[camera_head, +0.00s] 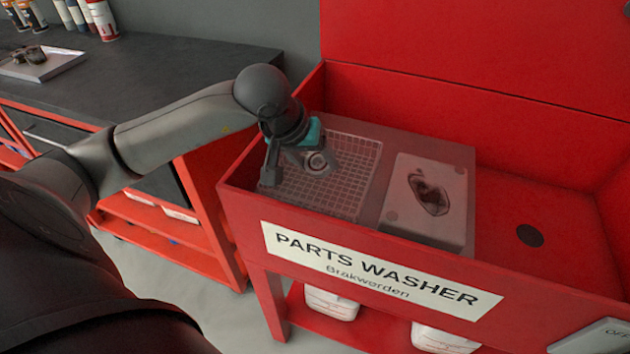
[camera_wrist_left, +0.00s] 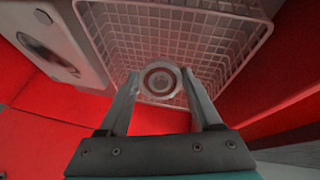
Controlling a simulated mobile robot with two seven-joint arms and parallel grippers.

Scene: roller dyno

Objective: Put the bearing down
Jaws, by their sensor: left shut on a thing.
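The bearing (camera_wrist_left: 160,82) is a small round ring, pale outside with a reddish-brown inner ring. My left gripper (camera_wrist_left: 160,90) is shut on it, one finger at each side. In the head view the bearing (camera_head: 316,162) shows at the tip of my left gripper (camera_head: 312,160), in front of the wire basket. The white wire basket (camera_head: 350,190) sits in the red parts washer (camera_head: 300,232); it also shows in the left wrist view (camera_wrist_left: 235,40). I cannot tell whether the bearing touches the basket. My right gripper is not in view.
The washer's red basin floor with a round drain (camera_head: 530,235) is clear further right. A dark workbench (camera_head: 150,70) at left holds a tray with parts (camera_head: 40,65) and several bottles.

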